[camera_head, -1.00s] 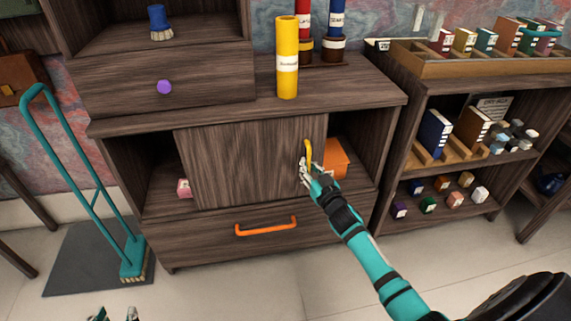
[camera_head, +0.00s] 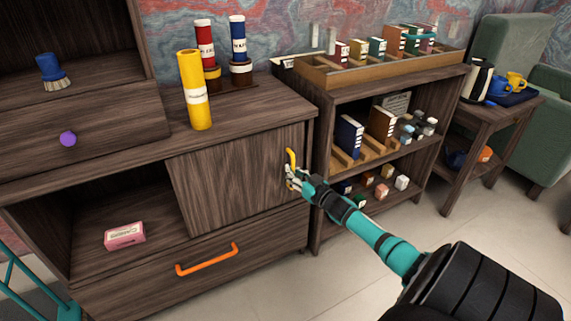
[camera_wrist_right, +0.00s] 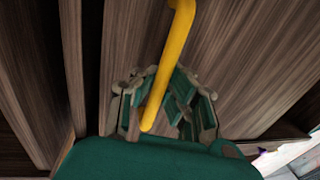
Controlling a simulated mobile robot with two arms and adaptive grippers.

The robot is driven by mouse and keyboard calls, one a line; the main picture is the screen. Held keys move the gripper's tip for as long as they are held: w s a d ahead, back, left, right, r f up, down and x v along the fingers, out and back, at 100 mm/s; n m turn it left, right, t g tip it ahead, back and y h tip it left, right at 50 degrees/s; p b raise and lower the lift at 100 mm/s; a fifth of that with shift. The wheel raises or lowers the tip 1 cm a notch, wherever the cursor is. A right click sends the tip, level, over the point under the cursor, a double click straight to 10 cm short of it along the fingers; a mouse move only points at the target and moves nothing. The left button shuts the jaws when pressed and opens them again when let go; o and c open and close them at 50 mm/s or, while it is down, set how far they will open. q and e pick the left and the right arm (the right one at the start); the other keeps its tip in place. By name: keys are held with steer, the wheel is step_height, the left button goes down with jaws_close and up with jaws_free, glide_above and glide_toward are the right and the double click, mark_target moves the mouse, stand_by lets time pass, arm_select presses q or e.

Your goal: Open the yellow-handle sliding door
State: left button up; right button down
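The wooden sliding door (camera_head: 235,185) covers the right part of the cabinet's middle compartment. Its yellow handle (camera_head: 290,160) is upright near the door's right edge. My right gripper (camera_head: 292,177) is at the handle's lower part. In the right wrist view the yellow handle (camera_wrist_right: 172,60) runs between the two fingers of my right gripper (camera_wrist_right: 164,76), with the fingertips close in on both sides. The fingers look closed around it, though exact contact is hard to see. My left gripper is out of view.
The compartment's left part is uncovered, with a pink box (camera_head: 124,236) inside. An orange drawer handle (camera_head: 207,259) is below. A yellow cylinder (camera_head: 195,90) stands on the cabinet top. A shelf unit (camera_head: 325,120) with books and small blocks stands to the right.

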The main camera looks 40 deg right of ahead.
steer(key=shift+s+f, duration=0.2)
steer(key=shift+f, duration=0.2)
steer(key=c, duration=1.4)
jaws_free()
steer(key=shift+s+d+r, duration=0.1)
steer(key=shift+s+r, duration=0.05)
steer(key=shift+r, duration=0.1)
steer(key=shift+c, duration=0.2)
steer(key=shift+o, duration=0.5)
steer(key=shift+r, duration=0.1)
steer(key=s+a, duration=0.1)
steer(key=s, duration=1)
steer(key=shift+s, duration=0.35)
steer(key=shift+a, duration=0.1)
